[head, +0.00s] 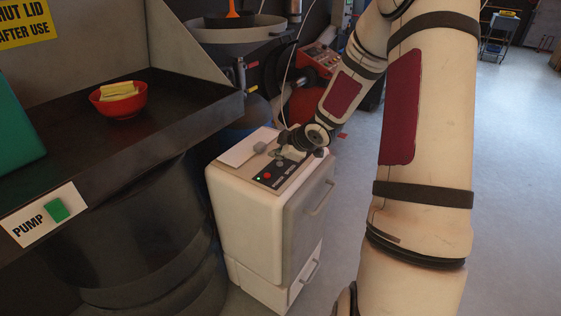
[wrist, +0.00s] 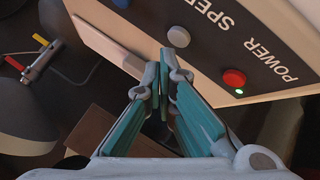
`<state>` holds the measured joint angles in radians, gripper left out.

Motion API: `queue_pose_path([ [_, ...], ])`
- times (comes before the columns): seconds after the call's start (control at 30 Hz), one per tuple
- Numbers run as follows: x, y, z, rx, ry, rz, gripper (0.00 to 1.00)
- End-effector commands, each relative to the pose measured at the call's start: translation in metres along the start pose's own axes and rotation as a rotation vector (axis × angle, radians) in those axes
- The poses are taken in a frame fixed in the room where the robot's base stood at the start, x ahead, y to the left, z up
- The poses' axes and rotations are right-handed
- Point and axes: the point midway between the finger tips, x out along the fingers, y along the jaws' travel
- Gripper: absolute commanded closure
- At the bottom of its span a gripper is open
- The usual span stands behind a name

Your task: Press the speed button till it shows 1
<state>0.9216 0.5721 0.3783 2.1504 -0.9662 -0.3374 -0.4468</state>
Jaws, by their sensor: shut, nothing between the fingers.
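The control panel (head: 275,173) is a dark strip on top of a white cabinet. In the wrist view, the grey speed button (wrist: 178,37) sits by the partly cropped SPEED label. A red power button (wrist: 234,78) is beside the POWER label, with a lit green light (wrist: 239,91) near it. My gripper (wrist: 162,66) is shut and empty, its fingertips close to the grey button in the picture; I cannot tell whether they touch it. In the head view my gripper (head: 290,153) is over the panel top. No speed number is readable in either view.
The white cabinet (head: 240,215) has handles on its right side. To the left, a dark bench (head: 190,105) holds a red bowl (head: 130,107) with yellow pieces. Open floor (head: 510,200) lies to the right.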

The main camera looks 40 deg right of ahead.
Motion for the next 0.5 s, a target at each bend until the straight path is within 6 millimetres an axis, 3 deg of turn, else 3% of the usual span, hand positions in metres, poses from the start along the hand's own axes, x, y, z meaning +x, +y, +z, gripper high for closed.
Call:
queue_pose_path([
  [0.5,-0.0062,0.0042,-0.0042,0.000,0.000,0.000,1.00],
])
